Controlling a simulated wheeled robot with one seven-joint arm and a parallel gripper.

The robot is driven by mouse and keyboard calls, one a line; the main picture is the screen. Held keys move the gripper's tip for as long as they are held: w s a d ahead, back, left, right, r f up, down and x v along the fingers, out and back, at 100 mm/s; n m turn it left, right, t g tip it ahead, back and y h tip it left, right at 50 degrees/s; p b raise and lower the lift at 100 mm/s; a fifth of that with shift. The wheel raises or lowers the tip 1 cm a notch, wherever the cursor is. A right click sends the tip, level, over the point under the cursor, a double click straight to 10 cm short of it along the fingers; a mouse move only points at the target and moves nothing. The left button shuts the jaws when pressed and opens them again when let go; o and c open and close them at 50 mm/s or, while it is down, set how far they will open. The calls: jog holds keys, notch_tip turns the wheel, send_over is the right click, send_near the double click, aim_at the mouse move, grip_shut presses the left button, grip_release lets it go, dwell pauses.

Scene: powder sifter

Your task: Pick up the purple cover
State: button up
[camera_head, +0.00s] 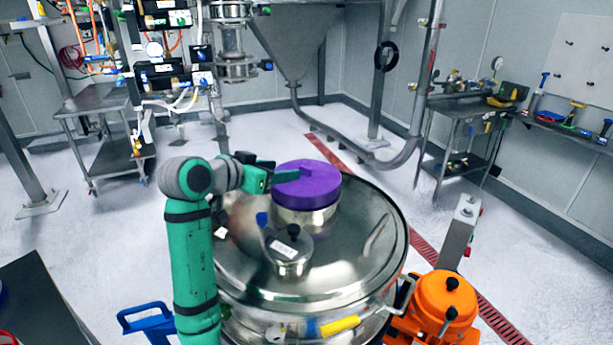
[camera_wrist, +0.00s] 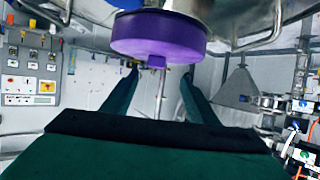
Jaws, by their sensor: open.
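The purple cover (camera_head: 306,192) is a round cap seated on a short steel neck on the lid of the large round steel vessel (camera_head: 255,255). It has a small raised block on top. In the wrist view, which looks upside down, the cover (camera_wrist: 158,35) fills the upper middle, its block pointing down the picture. My gripper (camera_head: 298,174) is at the left upper edge of the cover in the head view. In the wrist view my gripper (camera_wrist: 159,74) is open, with its two dark green fingers apart and nothing between them. The fingers appear close to the block; contact cannot be told.
A smaller steel cap (camera_head: 288,252) with a black knob stands on the vessel lid in front of the cover. An orange motor unit (camera_head: 441,300) stands at the vessel's right. A steel hopper (camera_head: 290,45) and carts are farther back. The floor behind the vessel is clear.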

aim_at(304, 169)
jog(key=shift+s+d+x, duration=0.1)
jog(key=shift+d+x, duration=0.1)
jog(key=shift+x, duration=1.85)
jog(key=shift+s+d+x, duration=0.15)
jog(key=shift+x, duration=1.9)
jog(key=c, duration=1.2)
